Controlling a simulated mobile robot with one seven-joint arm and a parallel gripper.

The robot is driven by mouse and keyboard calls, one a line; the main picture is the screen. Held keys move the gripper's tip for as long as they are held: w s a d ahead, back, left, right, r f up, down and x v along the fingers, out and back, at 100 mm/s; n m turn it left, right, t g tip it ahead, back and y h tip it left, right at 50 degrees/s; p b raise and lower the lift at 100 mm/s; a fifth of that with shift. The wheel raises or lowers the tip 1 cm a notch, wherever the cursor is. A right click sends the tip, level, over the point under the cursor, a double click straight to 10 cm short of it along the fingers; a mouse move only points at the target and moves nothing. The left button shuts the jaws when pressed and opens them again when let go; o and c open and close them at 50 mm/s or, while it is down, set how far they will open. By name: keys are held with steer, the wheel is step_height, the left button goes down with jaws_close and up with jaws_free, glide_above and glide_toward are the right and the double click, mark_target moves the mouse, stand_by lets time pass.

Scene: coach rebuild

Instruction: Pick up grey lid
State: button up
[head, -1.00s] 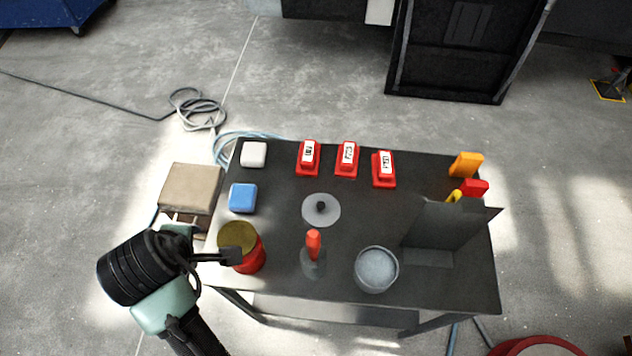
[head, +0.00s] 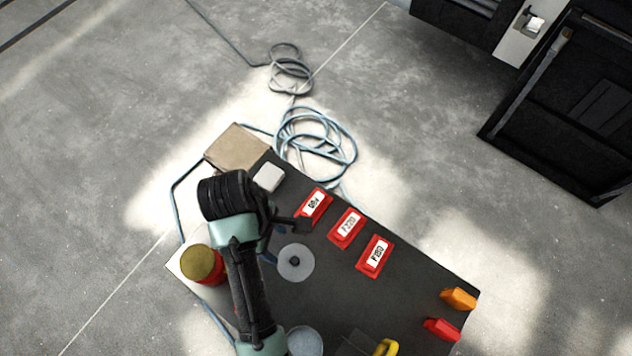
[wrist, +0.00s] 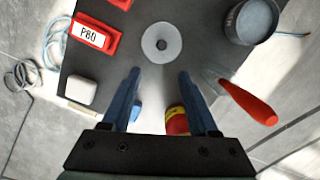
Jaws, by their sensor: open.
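The grey lid (head: 307,270) is a flat round disc with a small black knob at its centre. It lies flat on the dark table, and it also shows in the wrist view (wrist: 174,53). My gripper (wrist: 160,72) is open and empty. In the wrist view the lid lies just beyond the fingertips, centred between them. In the head view my gripper (head: 290,226) is on the far side of the lid, near the red blocks. I see no contact; its height above the table is hard to tell.
A red can with a yellowish top (head: 203,266) stands left of my arm. A round grey tin (head: 305,341) is near the lower edge. Red labelled blocks (head: 346,229) and a white block (head: 269,177) line the far side. A red-handled tool (wrist: 250,103) is right of my fingers.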

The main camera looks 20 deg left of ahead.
glide_above(295, 260)
steer(key=a, duration=0.2)
step_height(295, 260, down, 7)
steer(key=shift+s+a+r, duration=0.1)
steer(key=shift+a+r, duration=0.05)
steer(key=shift+r, duration=0.05)
steer(key=shift+d+f+p, duration=0.15)
steer(key=shift+d+f, duration=0.2)
steer(key=shift+f, duration=0.6)
steer(key=shift+d+f+p, duration=0.15)
steer(key=shift+d+f, duration=0.2)
steer(key=shift+f, duration=0.65)
steer(key=shift+d+f+p, duration=0.15)
steer(key=shift+d+f, duration=0.2)
steer(key=shift+f, duration=0.6)
jaws_close()
